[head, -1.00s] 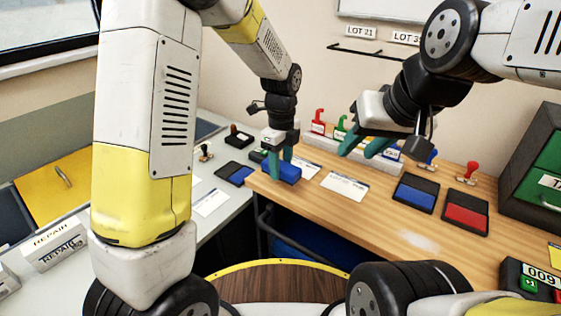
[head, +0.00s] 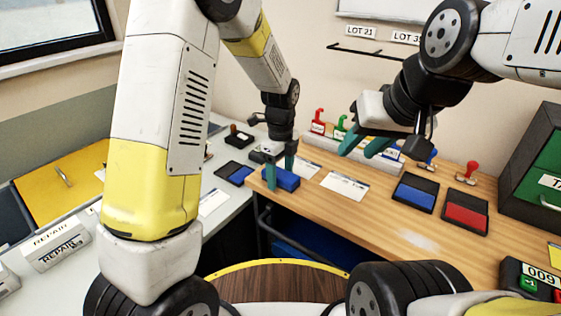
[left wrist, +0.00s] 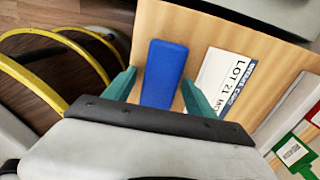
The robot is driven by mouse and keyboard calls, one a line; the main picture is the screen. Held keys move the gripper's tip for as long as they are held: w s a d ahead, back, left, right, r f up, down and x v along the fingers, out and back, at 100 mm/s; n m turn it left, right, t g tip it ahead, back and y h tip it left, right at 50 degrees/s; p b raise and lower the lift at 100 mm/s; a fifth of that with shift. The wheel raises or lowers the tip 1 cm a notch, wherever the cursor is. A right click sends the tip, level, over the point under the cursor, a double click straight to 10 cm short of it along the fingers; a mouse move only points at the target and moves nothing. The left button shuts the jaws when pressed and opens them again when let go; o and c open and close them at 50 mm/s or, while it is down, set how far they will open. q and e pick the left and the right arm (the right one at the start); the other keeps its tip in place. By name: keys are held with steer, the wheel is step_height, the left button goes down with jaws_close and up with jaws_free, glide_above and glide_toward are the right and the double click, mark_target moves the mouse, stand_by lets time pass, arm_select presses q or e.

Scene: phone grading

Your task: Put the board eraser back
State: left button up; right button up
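The board eraser is a blue block (head: 283,180) lying near the left end of the wooden desk. In the left wrist view the eraser (left wrist: 164,75) lies between my left gripper's two teal fingers. My left gripper (head: 280,172) is open, pointing down around the eraser. In the left wrist view the gripper (left wrist: 158,78) has a gap on the left side, and the right fingertip is close to the eraser's edge. My right gripper (head: 366,143) is open and empty over the back of the desk. A whiteboard (head: 395,10) hangs on the wall, with a thin dark rail (head: 362,52) below it.
White cards (head: 344,186) lie right of the eraser. A blue ink pad (head: 416,193) and a red one (head: 465,212) lie farther right, near a red stamp (head: 468,172). A dark drawer cabinet (head: 535,160) stands at the right. The desk's front middle is clear.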

mark_target(280, 173)
arm_select(q)
step_height(280, 173, up, 12)
steer(key=s+a+r+n+t+h, duration=0.2)
steer(key=s+a+r+n, duration=0.6)
steer(key=n, duration=0.2)
steer(key=s+a+r+n+t, duration=0.2)
steer(key=s+a+n+t, duration=0.2)
steer(key=s+n, duration=0.7)
steer(key=a+n, duration=0.2)
steer(key=n, duration=0.1)
steer(key=shift+s+n, duration=0.3)
steer(key=shift+s, duration=0.05)
steer(key=shift+a, duration=0.1)
